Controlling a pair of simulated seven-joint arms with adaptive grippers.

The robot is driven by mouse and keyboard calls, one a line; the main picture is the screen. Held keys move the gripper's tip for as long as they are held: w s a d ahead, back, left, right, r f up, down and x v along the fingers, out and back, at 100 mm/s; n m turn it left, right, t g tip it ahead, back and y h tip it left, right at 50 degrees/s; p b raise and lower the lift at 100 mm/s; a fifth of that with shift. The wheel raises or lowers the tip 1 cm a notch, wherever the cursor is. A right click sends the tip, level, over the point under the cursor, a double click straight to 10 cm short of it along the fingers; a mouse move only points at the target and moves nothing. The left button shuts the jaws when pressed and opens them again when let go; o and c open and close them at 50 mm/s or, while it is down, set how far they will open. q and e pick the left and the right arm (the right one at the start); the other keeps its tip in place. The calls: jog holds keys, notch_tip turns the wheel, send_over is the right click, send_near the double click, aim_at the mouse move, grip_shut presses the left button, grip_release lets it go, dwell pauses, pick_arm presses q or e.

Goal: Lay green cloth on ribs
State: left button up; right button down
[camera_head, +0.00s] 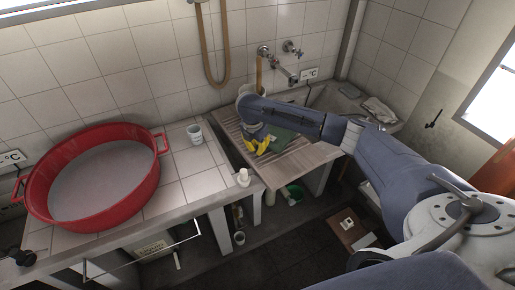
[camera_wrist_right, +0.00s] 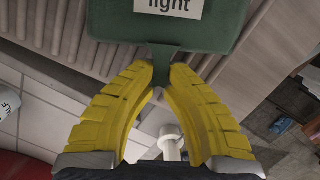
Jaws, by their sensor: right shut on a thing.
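The green cloth (camera_head: 286,142) looks like a flat green piece over the ribs (camera_head: 226,118) of the washtub slab in the head view. In the right wrist view the cloth (camera_wrist_right: 205,32) bears a white label reading "light", and a narrow green tab sticks out from its near edge. My right gripper (camera_head: 257,147) has yellow fingers and is over the ribbed slab. In the wrist view its fingertips (camera_wrist_right: 161,72) are shut on that tab. The ribs (camera_wrist_right: 55,30) run behind the cloth. I cannot tell whether the cloth touches them. My left gripper is not in view.
A red basin (camera_head: 150,188) of greyish water stands on the tiled counter at left. A cup (camera_head: 195,134) and a small white bottle (camera_head: 244,177) stand near the slab. A tap (camera_head: 286,72) is on the wall behind. A green bucket (camera_head: 293,193) is below the slab.

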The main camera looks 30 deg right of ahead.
jog(key=c, duration=1.5)
grip_release()
jog(key=r, duration=0.4)
jog(key=a+r, duration=0.1)
jog(key=r, duration=0.3)
jog(key=s+a+r, duration=0.1)
jog(key=r, duration=0.2)
jog(key=shift+r, duration=0.4)
